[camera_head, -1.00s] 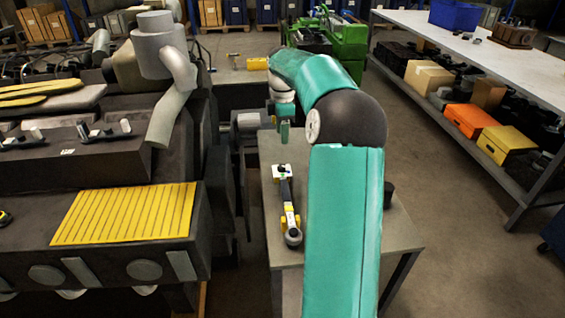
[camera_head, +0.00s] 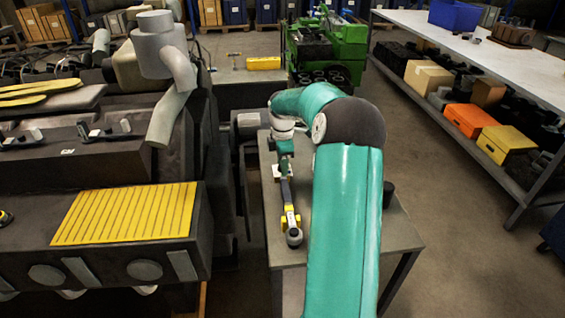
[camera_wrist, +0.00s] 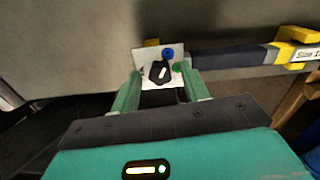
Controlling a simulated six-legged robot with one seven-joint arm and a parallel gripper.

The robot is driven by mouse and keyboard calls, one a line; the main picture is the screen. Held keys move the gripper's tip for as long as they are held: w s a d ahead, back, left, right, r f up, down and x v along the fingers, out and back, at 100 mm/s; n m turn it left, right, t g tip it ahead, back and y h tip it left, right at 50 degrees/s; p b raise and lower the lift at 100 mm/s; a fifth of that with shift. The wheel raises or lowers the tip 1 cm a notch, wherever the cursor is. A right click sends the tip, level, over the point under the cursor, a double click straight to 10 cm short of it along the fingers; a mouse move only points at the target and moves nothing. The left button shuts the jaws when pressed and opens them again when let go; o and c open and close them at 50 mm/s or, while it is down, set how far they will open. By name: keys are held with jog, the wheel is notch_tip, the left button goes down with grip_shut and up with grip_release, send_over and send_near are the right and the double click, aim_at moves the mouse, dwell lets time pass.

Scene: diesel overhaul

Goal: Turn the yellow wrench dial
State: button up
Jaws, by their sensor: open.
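A long wrench (camera_head: 286,195) with a dark shaft and yellow parts lies on the small grey table; its rounded grey head (camera_head: 294,237) is at the near end. In the wrist view its dark shaft (camera_wrist: 235,57) runs right to a yellow block (camera_wrist: 295,47). At its other end is a pale plate (camera_wrist: 146,56) with a black knob (camera_wrist: 160,71), a blue button and a green button. Yellow shows behind the plate. My gripper (camera_wrist: 163,92) is open, its green fingers on either side of the knob's plate. I cannot tell whether they touch it. In the head view my gripper (camera_head: 284,152) is over the wrench's far end.
The small grey table (camera_head: 330,243) has a dark cup-like object (camera_head: 388,195) at its right. A large engine (camera_head: 100,160) stands close on the left. A long shelf bench (camera_head: 490,60) is at right, with open floor between.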

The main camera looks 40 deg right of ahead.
grip_shut()
jog(key=shift+m, duration=0.4)
jog(key=m, duration=1.2)
jog(key=shift+a, duration=0.1)
jog(key=m, duration=1.1)
dwell(0.4)
